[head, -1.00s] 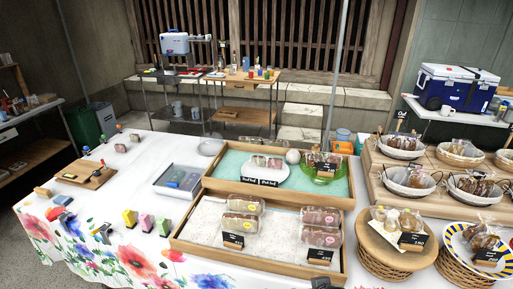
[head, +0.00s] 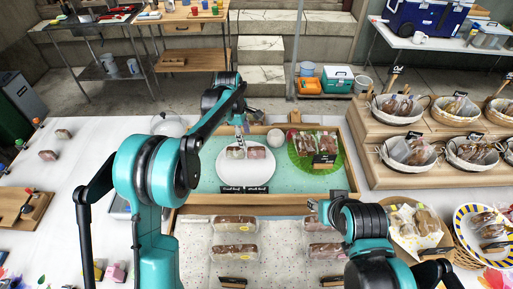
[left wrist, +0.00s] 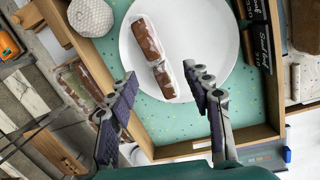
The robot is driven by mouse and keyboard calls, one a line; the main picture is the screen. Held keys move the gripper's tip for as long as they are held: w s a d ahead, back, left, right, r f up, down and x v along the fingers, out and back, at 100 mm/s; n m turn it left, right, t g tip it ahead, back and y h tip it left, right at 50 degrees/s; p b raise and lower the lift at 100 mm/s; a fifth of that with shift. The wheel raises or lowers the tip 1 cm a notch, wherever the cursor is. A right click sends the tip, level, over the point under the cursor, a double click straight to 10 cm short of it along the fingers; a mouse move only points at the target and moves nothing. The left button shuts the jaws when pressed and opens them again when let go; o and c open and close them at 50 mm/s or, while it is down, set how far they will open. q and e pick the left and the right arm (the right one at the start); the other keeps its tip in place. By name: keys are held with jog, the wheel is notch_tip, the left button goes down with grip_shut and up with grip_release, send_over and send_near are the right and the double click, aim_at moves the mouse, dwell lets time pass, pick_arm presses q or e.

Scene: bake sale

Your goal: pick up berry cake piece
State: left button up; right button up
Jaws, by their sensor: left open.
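Two wrapped cake pieces lie on a white plate in the teal-lined tray. In the head view, the left piece (head: 235,153) looks browner and the right piece (head: 256,152) pinker; I cannot tell for certain which is the berry one. The left wrist view shows them end to end, one upper piece (left wrist: 147,38) and one lower piece (left wrist: 165,80). My left gripper (head: 241,143) is open and empty above the plate's far side; in the left wrist view its fingertips (left wrist: 160,73) straddle the lower piece without visible contact. My right gripper (head: 316,207) is over the front tray's right side; its jaws are unclear.
The white plate (head: 232,178) has two black signs (head: 245,189) at its front. A white ball (head: 275,137) and a green dish (head: 295,158) with wrapped pieces are to its right. The tray's wooden rim (head: 352,165) surrounds them. Wrapped loaves (head: 235,225) fill part of the front tray.

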aim_at(255, 147)
pick_arm(q)
jog(key=d+f, duration=0.1)
jog(key=w+f+n, duration=0.1)
jog(key=f, duration=0.1)
jog(key=w+d+f+n+p, duration=0.1)
jog(key=shift+w+d+f+g, duration=0.15)
jog(key=shift+w+d+g, duration=0.05)
jog(key=shift+d+g, duration=0.2)
jog(key=f, duration=0.3)
jog(key=shift+w+d+n+b, duration=0.1)
jog(key=shift+d+n+b, duration=0.1)
jog(key=shift+n+b, duration=0.15)
jog(key=f+b, duration=0.1)
jog(key=f, duration=0.1)
jog(key=d+f+b, duration=0.1)
jog(key=f, duration=0.2)
jog(key=shift+d+f, duration=0.15)
jog(key=shift+f, duration=0.1)
jog(key=shift+r, duration=0.1)
pick_arm(e)
jog(key=shift+s+f, duration=0.2)
jog(key=shift+f, duration=0.4)
pick_arm(q)
jog(key=c, duration=0.8)
